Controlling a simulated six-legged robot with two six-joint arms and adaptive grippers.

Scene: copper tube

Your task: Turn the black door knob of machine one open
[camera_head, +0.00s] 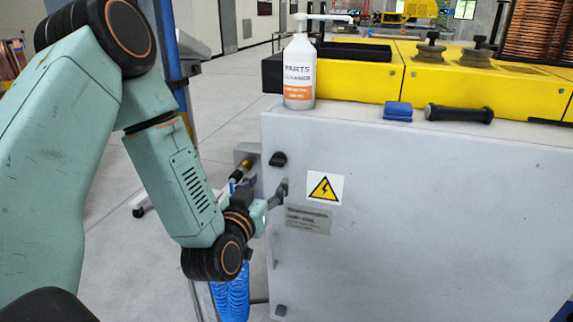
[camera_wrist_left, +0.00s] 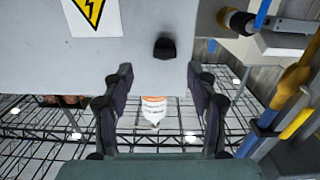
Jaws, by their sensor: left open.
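The grey machine cabinet (camera_head: 420,220) has a front door panel with a black knob (camera_head: 278,159) near its upper left corner. The knob also shows in the wrist view (camera_wrist_left: 165,47), which is upside down. A second small black fitting (camera_head: 281,310) sits at the door's lower left. My left gripper (camera_head: 282,190) is close to the door, just below the upper knob in the head view. In the wrist view its fingers (camera_wrist_left: 161,85) are spread with nothing between them, and the knob lies beyond the tips, apart from both. My right gripper is not in view.
A yellow warning sign (camera_head: 325,188) and a grey plate (camera_head: 308,219) are on the door. A white bottle (camera_head: 299,72), a blue item (camera_head: 398,111) and a black cylinder (camera_head: 459,114) are on top. Pipe fittings and a blue coil (camera_head: 231,297) are at the left side.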

